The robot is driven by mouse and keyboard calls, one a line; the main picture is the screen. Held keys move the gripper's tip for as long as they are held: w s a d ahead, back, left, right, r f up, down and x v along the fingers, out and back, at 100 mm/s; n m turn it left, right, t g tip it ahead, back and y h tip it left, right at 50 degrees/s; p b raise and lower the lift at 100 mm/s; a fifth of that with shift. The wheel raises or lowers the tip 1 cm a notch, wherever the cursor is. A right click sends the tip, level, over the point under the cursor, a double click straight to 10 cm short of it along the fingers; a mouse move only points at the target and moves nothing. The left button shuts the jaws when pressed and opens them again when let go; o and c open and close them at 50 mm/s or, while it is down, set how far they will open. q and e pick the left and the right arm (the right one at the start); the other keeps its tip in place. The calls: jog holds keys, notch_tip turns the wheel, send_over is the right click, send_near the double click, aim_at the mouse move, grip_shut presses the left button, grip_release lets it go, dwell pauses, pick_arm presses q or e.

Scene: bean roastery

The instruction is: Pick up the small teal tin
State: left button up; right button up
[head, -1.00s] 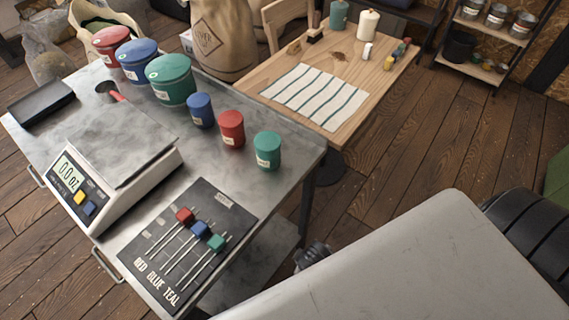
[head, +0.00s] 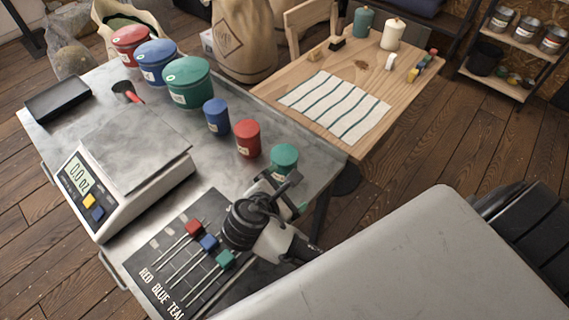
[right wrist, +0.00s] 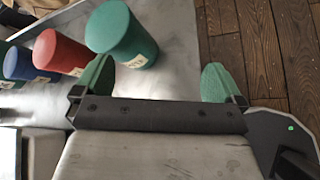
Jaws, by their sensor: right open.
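The small teal tin (head: 284,160) stands upright at the right edge of the metal table (head: 318,172), at the end of the row of small tins. In the right wrist view the tin (right wrist: 122,35) is just ahead of the fingertips, left of centre, near the left finger. My right gripper (head: 290,192) is beside the tin on its near side, partly covering its lower part in the head view. In the right wrist view its green-padded fingers (right wrist: 157,80) are wide apart with nothing between them. My left gripper is not in view.
A small red tin (head: 247,138) and a small blue tin (head: 216,116) stand left of the teal tin. Large lidded canisters, including a teal one (head: 187,82), stand behind. A scale (head: 132,170) and a slider panel (head: 165,245) lie nearer. A wooden table (head: 400,90) is beyond.

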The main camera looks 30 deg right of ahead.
jog(key=w+a+r+n+t+h, duration=0.2)
jog(key=w+r+n+h, duration=0.3)
jog(key=r+h, duration=0.15)
send_near(282, 161)
jog(key=d, duration=0.1)
jog(key=w+d+f, duration=0.1)
jog(key=w+d, duration=0.1)
jog(key=shift+f+n+y, duration=0.3)
jog(key=shift+y, duration=0.05)
jog(key=shift+w+d+r, duration=0.1)
jog(key=shift+w+d, duration=0.1)
jog(key=shift+d, duration=0.2)
jog(key=p+x, duration=0.1)
jog(key=x, duration=0.5)
jog(key=shift+w+d, duration=0.2)
jog(key=shift+d, duration=0.1)
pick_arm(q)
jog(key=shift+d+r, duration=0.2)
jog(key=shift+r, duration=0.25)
pick_arm(e)
jog(key=shift+c, duration=0.2)
jog(key=c, duration=0.9)
jog(key=shift+c, duration=0.6)
